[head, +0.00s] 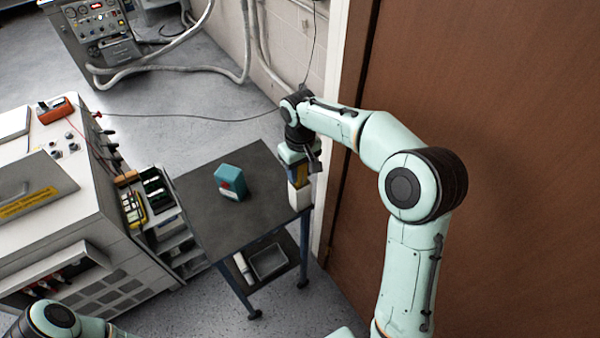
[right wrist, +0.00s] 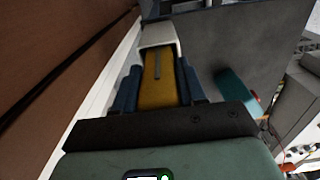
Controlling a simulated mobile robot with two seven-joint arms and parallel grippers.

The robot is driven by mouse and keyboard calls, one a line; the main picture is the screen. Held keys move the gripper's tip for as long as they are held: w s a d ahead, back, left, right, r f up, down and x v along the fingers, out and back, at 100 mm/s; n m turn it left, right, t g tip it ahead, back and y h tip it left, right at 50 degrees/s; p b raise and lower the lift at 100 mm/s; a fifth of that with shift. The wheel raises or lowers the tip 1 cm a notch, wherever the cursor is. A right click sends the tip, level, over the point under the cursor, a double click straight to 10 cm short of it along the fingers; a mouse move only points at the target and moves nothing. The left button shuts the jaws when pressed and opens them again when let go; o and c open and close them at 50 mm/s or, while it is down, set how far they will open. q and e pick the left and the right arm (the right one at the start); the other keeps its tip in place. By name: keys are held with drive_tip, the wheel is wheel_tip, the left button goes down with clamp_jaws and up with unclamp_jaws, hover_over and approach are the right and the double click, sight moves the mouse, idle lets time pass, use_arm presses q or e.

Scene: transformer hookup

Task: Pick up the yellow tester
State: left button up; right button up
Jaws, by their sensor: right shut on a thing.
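The yellow tester (right wrist: 158,82) is between the fingers of my right gripper (right wrist: 158,85). It is a yellow body with a thin grey strip and a white end (right wrist: 158,35). In the head view the tester (head: 299,195) shows at the right edge of the dark table, its white end below the fingers. My right gripper (head: 297,172) points down and is shut on it. I cannot tell whether the white end touches the table. My left arm shows only in part at the bottom left, and its gripper is out of view.
A teal box (head: 230,182) stands on the dark table (head: 250,225). A white cabinet (head: 85,215) is at left, with an orange meter (head: 55,110) on top and a yellow-black item (head: 133,208) beside it. A brown door (head: 500,120) is close on the right.

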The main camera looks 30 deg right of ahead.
wheel_tip(320, 180, up, 11)
drive_tip(key=shift+w+r+p, duration=0.1)
drive_tip(key=shift+r+p, duration=0.1)
drive_tip(key=shift+p, duration=0.6)
use_arm(q)
drive_tip(key=shift+w+r, duration=1)
drive_tip(key=shift+w, duration=0.25)
use_arm(e)
wheel_tip(320, 180, up, 8)
drive_tip(key=shift+f, duration=0.2)
